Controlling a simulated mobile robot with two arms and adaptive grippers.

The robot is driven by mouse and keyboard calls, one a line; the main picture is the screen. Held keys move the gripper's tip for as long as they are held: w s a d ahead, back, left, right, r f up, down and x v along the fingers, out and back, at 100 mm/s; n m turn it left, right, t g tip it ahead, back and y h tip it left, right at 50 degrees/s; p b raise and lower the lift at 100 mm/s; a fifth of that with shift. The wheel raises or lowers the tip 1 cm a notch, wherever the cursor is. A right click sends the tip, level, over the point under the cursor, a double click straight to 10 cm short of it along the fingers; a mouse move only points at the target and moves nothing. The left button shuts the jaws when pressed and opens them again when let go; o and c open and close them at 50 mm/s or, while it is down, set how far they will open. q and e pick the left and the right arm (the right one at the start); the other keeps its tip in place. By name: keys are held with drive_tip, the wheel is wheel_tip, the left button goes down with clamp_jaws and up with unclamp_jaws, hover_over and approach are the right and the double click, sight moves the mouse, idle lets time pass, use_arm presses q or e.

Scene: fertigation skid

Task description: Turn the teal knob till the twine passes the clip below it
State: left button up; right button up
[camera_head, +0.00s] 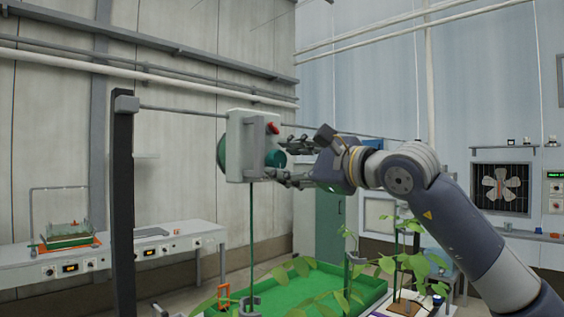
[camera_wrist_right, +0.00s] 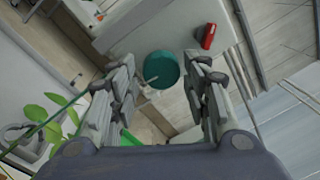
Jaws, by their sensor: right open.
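The teal knob (camera_head: 275,158) sticks out of the right face of a white box (camera_head: 240,146) that hangs on a horizontal rod. It also shows in the right wrist view (camera_wrist_right: 161,72). My right gripper (camera_head: 289,160) is open, its fingers above and below the knob's side; in the wrist view the knob lies between the fingertips (camera_wrist_right: 160,62). I cannot tell whether they touch it. The dark green twine (camera_head: 252,235) hangs straight down from the box. The twine's end is not clear. My left gripper is out of view.
A red lever (camera_head: 272,128) sits just above the knob. A green reel (camera_head: 221,153) shows behind the box. A dark post (camera_head: 123,200) holds the rod (camera_head: 185,111) at left. Leafy plants and a green tray (camera_head: 310,288) are below. Benches stand at left.

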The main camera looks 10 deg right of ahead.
drive_tip(key=v, duration=1)
drive_tip(key=shift+s, duration=0.1)
